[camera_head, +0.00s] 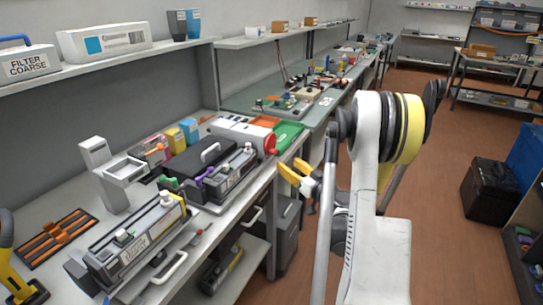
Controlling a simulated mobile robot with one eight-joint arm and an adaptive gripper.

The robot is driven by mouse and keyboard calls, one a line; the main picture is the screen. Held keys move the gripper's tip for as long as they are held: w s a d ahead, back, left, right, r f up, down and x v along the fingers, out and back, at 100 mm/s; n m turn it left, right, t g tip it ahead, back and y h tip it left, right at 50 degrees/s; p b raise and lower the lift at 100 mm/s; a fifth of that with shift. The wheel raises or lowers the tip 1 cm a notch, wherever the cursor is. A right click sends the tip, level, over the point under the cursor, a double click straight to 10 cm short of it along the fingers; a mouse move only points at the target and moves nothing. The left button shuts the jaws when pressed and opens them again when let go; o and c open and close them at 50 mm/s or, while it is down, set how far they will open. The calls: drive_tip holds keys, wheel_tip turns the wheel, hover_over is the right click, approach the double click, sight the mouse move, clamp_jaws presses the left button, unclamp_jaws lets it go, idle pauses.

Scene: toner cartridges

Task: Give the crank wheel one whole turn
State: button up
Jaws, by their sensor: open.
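A small red round part (270,143), which looks like the crank wheel, sits at the right end of a white and orange-red machine (236,128) on the bench. Its handle is too small to make out. My gripper (291,169), with yellow fingers, is just right of and below the red part in the picture, over the bench's front edge. The fingers are apart with nothing between them. They look clear of the red part, though the depth is hard to judge.
A dark case (197,165) and grey toner cartridges (130,251) crowd the bench nearby. A green tray (289,136) lies behind the red part. A shelf (110,64) runs above the bench. Open floor (440,150) lies to the right, with a black bin (489,190).

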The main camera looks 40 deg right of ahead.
sight(275, 153)
drive_tip(key=shift+n+h, duration=0.4)
drive_tip(key=shift+n, duration=0.5)
drive_tip(key=shift+w+d+b, duration=0.15)
drive_tip(key=shift+w+d, duration=0.15)
drive_tip(key=shift+w, duration=1.4)
drive_tip(key=shift+w+d+b, duration=0.2)
drive_tip(key=shift+w+d, duration=0.05)
drive_tip(key=shift+w, duration=1.4)
drive_tip(key=shift+w+d+b, duration=0.15)
drive_tip(key=shift+w+d, duration=0.15)
drive_tip(key=shift+w, duration=1.4)
clamp_jaws()
